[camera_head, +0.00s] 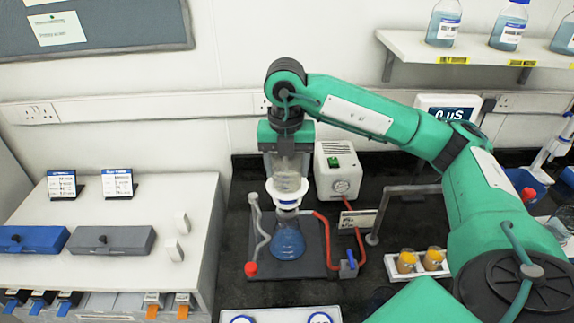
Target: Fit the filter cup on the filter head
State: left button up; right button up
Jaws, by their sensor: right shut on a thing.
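My right gripper (286,150) hangs down from above, its green fingers shut on the clear filter cup (287,178). The cup is upright, with faint markings on its wall. Directly below it is the white filter head (286,203), which sits on top of a flask (288,240) with blue liquid. The cup's lower end overlaps the head's white rim in the head view. I cannot tell whether it is seated there or just above. My left gripper is not in view.
A white pump box (338,172) with a red hose stands behind right of the flask. A clamp stand (253,235) is at its left. A white tray with amber-capped jars (420,261) lies to the right. A white bench with boxes (112,240) is at left.

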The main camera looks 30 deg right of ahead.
jog(key=shift+f, duration=0.1)
dwell(0.5)
jog(key=o, duration=1.4)
notch_tip(320, 180, up, 9)
jog(key=p, duration=0.5)
dwell(0.3)
dwell(0.5)
